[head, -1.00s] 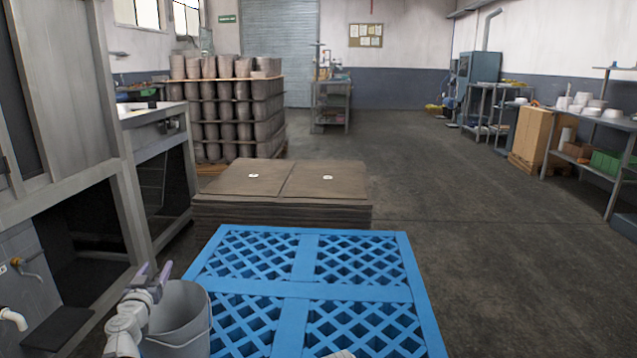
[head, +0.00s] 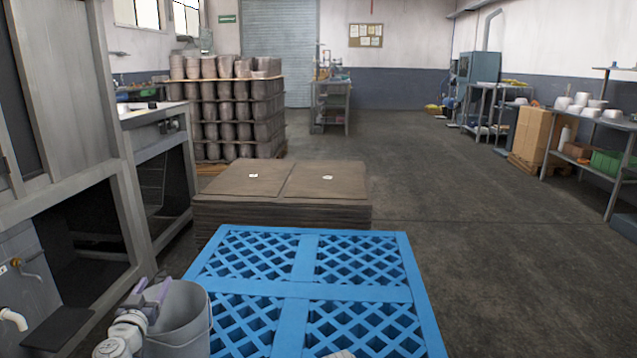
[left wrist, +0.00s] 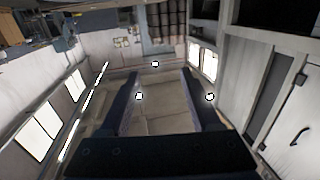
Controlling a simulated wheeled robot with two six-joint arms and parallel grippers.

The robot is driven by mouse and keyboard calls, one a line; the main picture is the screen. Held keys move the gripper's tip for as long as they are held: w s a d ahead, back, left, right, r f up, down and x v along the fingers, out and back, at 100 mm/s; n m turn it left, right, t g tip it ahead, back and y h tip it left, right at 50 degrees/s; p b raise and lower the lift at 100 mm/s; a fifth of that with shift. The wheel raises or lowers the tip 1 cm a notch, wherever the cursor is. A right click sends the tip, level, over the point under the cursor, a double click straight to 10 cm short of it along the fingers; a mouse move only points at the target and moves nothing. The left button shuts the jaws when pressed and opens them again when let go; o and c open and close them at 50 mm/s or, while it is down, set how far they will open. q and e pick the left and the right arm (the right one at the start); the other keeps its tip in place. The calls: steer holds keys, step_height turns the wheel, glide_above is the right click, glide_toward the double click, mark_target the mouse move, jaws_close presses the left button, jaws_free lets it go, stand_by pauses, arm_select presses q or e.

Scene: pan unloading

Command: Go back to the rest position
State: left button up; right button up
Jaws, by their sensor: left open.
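My left gripper (head: 153,288) shows at the lower left of the head view, in front of the grey bin. Its two purple-edged fingers point up and stand apart, with nothing between them. In the left wrist view the left gripper (left wrist: 159,74) also shows two dark, spread fingers, with only the room's wall and ceiling beyond. My right gripper does not show; only a small pale piece is cut off at the bottom edge of the head view, too little to identify.
An empty blue lattice pallet (head: 305,290) lies ahead. A grey bin (head: 185,325) stands at its left corner. Behind it is a stack of brown sheets (head: 285,205), then stacked grey pots (head: 225,110). A grey cabinet (head: 75,110) borders the left. Open floor (head: 480,235) lies right.

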arm_select(q)
steer(key=s+d+f+m+g+h+p, duration=0.1)
steer(key=d+f+m+g+h, duration=0.15)
steer(key=d, duration=0.65)
steer(key=d+f+m+g+h+p, duration=0.1)
steer(key=d+f+m+g+h, duration=0.15)
steer(key=d, duration=0.65)
steer(key=s+d+f+m+g+h+p, duration=0.15)
steer(key=d+h, duration=0.25)
steer(key=d, duration=0.5)
steer(key=s+d+f+g+y+p, duration=0.1)
steer(key=s+d+f+g, duration=0.45)
steer(key=s+d, duration=0.2)
steer(key=s+d+f+g+y+p, duration=0.25)
steer(key=s+g+y, duration=0.25)
steer(key=s, duration=0.5)
steer(key=s+a+r+y+p, duration=0.1)
steer(key=r+p, duration=1.8)
steer(key=s+a+r+n+g+y+p, duration=0.1)
steer(key=s+r+p, duration=0.1)
steer(key=r+p, duration=1.7)
steer(key=shift+r, duration=0.2)
steer(key=shift+f+n, duration=0.1)
steer(key=shift+n, duration=0.15)
